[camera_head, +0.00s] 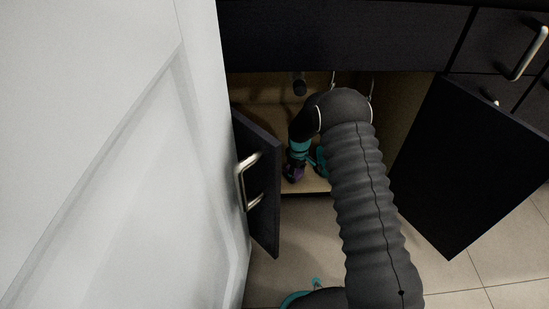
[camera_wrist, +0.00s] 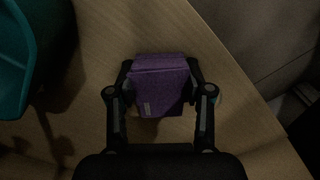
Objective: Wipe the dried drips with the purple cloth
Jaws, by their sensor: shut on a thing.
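The purple cloth (camera_wrist: 159,88) is a folded block in the wrist view, with a small grey patch at its lower left. My gripper (camera_wrist: 160,92) is shut on it, one finger on each side. In the head view a bit of the purple cloth (camera_head: 297,174) shows below my gripper (camera_head: 294,176), inside the open cabinet. The cloth is over the wooden cabinet floor (camera_wrist: 108,35); I cannot tell whether it touches it. I cannot make out the dried drips in either view.
A teal container (camera_wrist: 12,70) stands close at the left in the wrist view. The cabinet's left door (camera_head: 262,200) and right door (camera_head: 465,165) stand open on either side of my arm. A white panel (camera_head: 110,160) fills the left. Tiled floor (camera_head: 300,235) lies in front.

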